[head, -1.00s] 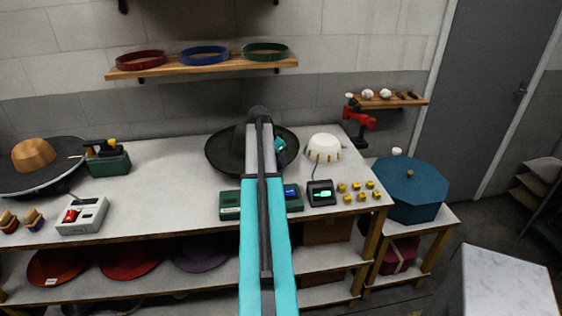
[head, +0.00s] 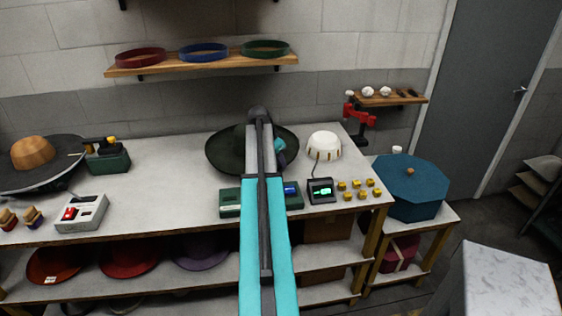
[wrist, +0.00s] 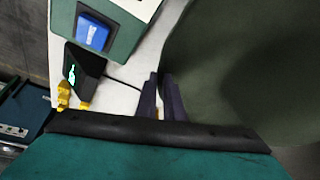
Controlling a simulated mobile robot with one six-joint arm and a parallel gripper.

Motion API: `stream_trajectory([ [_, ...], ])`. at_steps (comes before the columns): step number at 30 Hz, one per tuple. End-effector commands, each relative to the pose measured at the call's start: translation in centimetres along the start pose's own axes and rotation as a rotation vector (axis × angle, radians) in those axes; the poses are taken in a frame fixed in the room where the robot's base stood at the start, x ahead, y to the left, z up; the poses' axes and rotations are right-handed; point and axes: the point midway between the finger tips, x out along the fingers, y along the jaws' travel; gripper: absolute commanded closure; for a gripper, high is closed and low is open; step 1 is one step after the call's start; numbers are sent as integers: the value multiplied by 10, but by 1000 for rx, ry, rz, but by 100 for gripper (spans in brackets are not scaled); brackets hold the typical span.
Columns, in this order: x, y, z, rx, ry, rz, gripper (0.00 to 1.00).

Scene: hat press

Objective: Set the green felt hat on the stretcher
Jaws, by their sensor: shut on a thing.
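The dark green felt hat (head: 225,152) is at the middle of the bench, partly hidden behind my arm in the head view. Its green felt fills the upper right of the wrist view (wrist: 250,70). My gripper (head: 282,158) is at the hat's right side, its dark fingers (wrist: 162,97) shut at the brim edge. I cannot tell whether the hat touches the bench. The stretcher, a white dome with slots (head: 323,147), stands just right of the hat, apart from it and empty. A cable runs from it to a small black box with a green display (head: 321,190).
Several yellow pieces (head: 359,189) lie right of the display box. A blue octagonal box (head: 410,185) stands at right.

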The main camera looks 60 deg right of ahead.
Motion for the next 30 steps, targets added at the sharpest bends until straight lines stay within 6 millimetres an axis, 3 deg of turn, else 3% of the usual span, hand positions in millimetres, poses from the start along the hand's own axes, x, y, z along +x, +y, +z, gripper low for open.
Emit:
stream_trajectory([
  [4,0,0,0,1,0,-1,100],
  [5,0,0,0,1,0,-1,87],
  [8,0,0,0,0,0,0,70],
  [21,-3,0,0,0,0,1,70],
  [30,-25,0,0,0,1,-1,70],
])
